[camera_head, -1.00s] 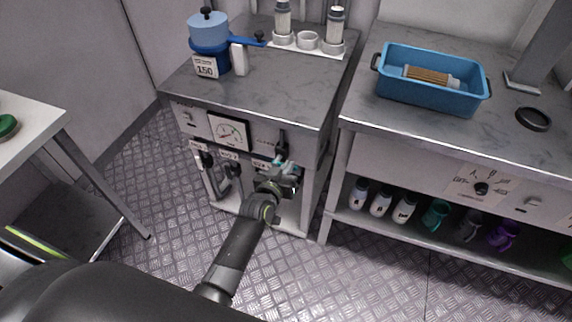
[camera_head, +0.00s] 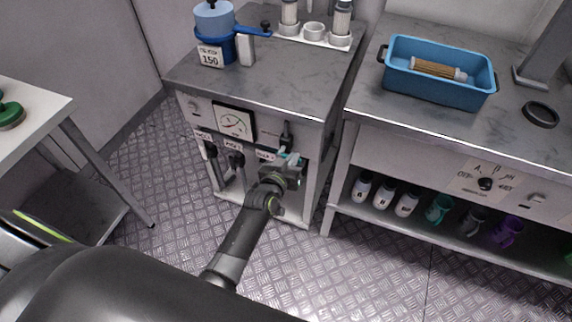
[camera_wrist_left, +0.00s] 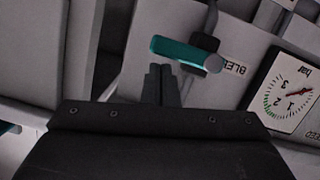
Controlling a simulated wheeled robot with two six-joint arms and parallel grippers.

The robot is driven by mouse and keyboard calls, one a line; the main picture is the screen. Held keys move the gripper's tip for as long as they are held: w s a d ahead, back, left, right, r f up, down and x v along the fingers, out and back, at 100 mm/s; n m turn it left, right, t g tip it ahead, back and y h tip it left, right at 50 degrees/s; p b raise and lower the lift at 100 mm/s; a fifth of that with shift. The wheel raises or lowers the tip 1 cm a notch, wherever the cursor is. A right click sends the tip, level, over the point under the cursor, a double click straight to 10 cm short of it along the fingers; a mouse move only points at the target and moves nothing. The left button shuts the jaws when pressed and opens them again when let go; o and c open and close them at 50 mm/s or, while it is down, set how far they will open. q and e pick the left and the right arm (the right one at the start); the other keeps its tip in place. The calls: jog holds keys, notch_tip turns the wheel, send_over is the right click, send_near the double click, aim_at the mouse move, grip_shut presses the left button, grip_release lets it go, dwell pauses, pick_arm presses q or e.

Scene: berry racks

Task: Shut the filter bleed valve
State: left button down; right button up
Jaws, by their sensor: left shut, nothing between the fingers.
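The bleed valve has a teal lever handle (camera_wrist_left: 182,52), which lies roughly crosswise in the left wrist view, slightly tilted, next to a partly hidden label that starts "BLE". Its grey pivot end is at the right of the lever. In the head view the teal lever (camera_head: 289,157) shows only in part, just beyond my left gripper (camera_head: 290,168). In the wrist view my left gripper (camera_wrist_left: 161,84) is shut and empty, its fingertips close below the lever's middle. I cannot tell whether they touch it. My right gripper is not in view.
A pressure gauge (camera_head: 234,123) and other labelled valves (camera_head: 234,158) sit left of the bleed valve on the cabinet front. A bench (camera_head: 440,135) with a blue tub (camera_head: 440,91) stands to the right. Patterned metal floor (camera_head: 350,270) is open in front.

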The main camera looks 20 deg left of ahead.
pick_arm(q)
jog(key=s+r+p, duration=0.1)
jog(key=s+r, duration=0.5)
jog(key=s, duration=0.3)
jog(key=shift+s+a, duration=0.15)
jog(key=shift+s, duration=0.2)
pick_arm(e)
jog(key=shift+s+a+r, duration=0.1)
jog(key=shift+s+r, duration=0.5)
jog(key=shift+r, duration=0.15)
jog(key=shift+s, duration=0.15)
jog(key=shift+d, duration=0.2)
